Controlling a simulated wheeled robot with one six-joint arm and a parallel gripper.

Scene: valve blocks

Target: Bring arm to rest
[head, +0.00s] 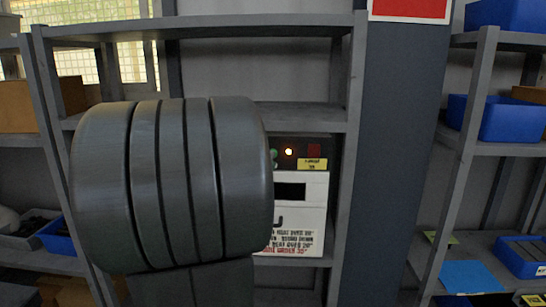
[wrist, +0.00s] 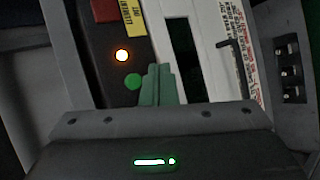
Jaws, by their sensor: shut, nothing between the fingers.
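My gripper (wrist: 158,70) shows in the wrist view as two greenish fingers pressed together, shut and empty. Its tips overlap the picture of a control unit, just beside a green button (wrist: 133,82). I cannot tell whether they touch anything. My arm (head: 170,185) fills the left middle of the head view as a thick dark grooved cylinder, hiding part of the shelving. My gripper does not show in the head view.
The control unit stands on a grey shelf rack (head: 348,130). It has a lit orange lamp (head: 289,152), a red square (head: 314,150) and a white front (head: 312,190) with a dark slot. Blue bins (head: 510,119) sit on shelves at the right, beyond a dark column (head: 392,150).

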